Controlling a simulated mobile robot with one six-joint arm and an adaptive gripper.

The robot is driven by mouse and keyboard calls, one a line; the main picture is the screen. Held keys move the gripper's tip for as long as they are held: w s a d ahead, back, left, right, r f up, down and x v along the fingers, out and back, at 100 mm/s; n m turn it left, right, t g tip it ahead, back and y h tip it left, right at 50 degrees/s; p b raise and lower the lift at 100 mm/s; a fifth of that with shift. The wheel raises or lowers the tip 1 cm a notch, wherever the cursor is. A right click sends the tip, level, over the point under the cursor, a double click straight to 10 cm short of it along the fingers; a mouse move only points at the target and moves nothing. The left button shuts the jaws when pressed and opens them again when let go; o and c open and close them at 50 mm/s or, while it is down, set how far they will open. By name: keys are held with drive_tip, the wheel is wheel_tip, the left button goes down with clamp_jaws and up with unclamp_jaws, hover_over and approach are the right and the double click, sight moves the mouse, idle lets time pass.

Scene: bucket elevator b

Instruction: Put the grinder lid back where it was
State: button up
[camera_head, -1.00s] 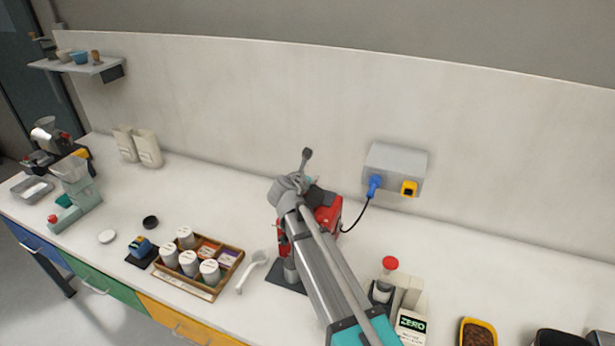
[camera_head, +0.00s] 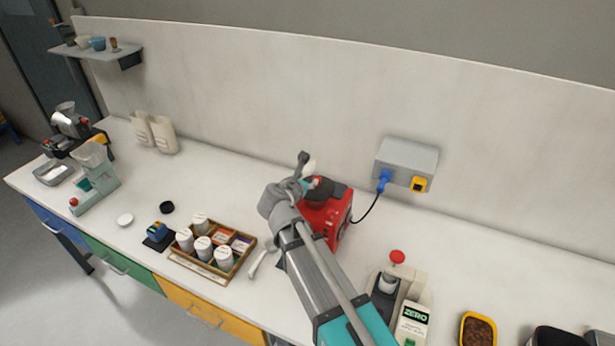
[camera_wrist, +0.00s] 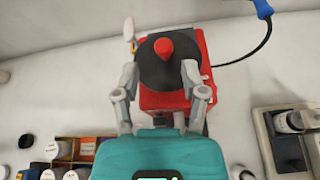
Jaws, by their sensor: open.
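The red grinder (camera_head: 326,218) stands on the counter, partly hidden by my arm. Its dark, round lid with a red knob (camera_wrist: 162,62) sits on top of the grinder in the wrist view. The lid (camera_head: 325,190) also shows partly in the head view. My gripper (camera_wrist: 160,76) is open, with one finger on each side of the lid. I cannot tell whether the fingers touch it. The gripper (camera_head: 303,182) is at the grinder's top in the head view, where my arm hides part of it.
A blue plug and black cable run from the grinder to a grey wall box (camera_head: 406,162). A wooden tray with several white canisters (camera_head: 211,276) stands at left. A white machine with a red knob (camera_head: 397,284) is at right. A slim white object (camera_wrist: 129,32) rises beside the lid.

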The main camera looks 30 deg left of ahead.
drive_tip(key=shift+w, duration=0.1)
idle(0.7)
drive_tip(key=w+d+f+m+g+h, duration=0.2)
drive_tip(key=d+m, duration=0.4)
drive_tip(key=d, duration=0.4)
drive_tip(key=w+d+f+m+g+h, duration=0.1)
drive_tip(key=w+d+f+m+g, duration=0.15)
drive_tip(key=d+m, duration=0.6)
drive_tip(key=w+d+f+m+g+h, duration=0.2)
drive_tip(key=d+f+m, duration=0.1)
drive_tip(key=d, duration=0.9)
drive_tip(key=s+d+f+m+g+y, duration=0.1)
drive_tip(key=s+d+f+m+g, duration=0.1)
drive_tip(key=s+d+m, duration=0.3)
drive_tip(key=s+d+f+m+g+y, duration=0.2)
drive_tip(key=s+d+m+g, duration=0.3)
drive_tip(key=d+m, duration=0.8)
drive_tip(key=d, duration=0.6)
drive_tip(key=shift+m, duration=0.25)
